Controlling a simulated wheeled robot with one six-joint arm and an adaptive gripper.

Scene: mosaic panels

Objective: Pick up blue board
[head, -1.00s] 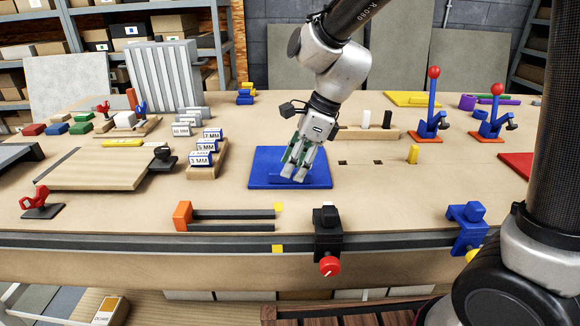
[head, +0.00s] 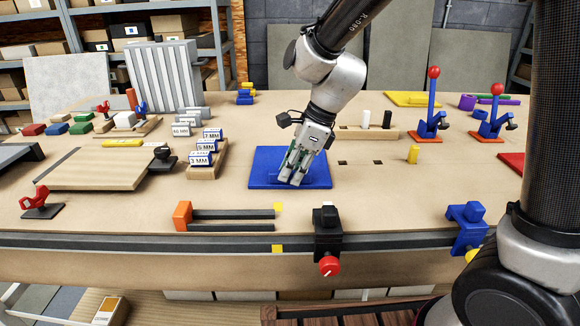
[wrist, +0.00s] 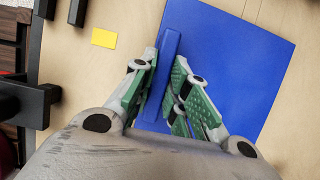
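The blue board (head: 263,166) lies flat on the wooden workbench, in the middle of the head view. It fills the upper right of the wrist view (wrist: 235,55). A raised blue bar (wrist: 166,65) runs along it like a handle. My gripper (head: 290,182) is low over the board, pointing down at a tilt. In the wrist view, my gripper's green-padded fingers (wrist: 163,92) are parted, with the bar between them. The bar is close to the left finger, and a gap shows at the right finger. I cannot tell whether the left finger touches it.
Two dark rails with an orange block (head: 182,215) lie in front of the board. A black clamp with a red knob (head: 329,265) sits at the bench edge. Labelled blocks (head: 203,158) stand left on a wooden rack. A wooden holder with pegs (head: 365,133) is behind.

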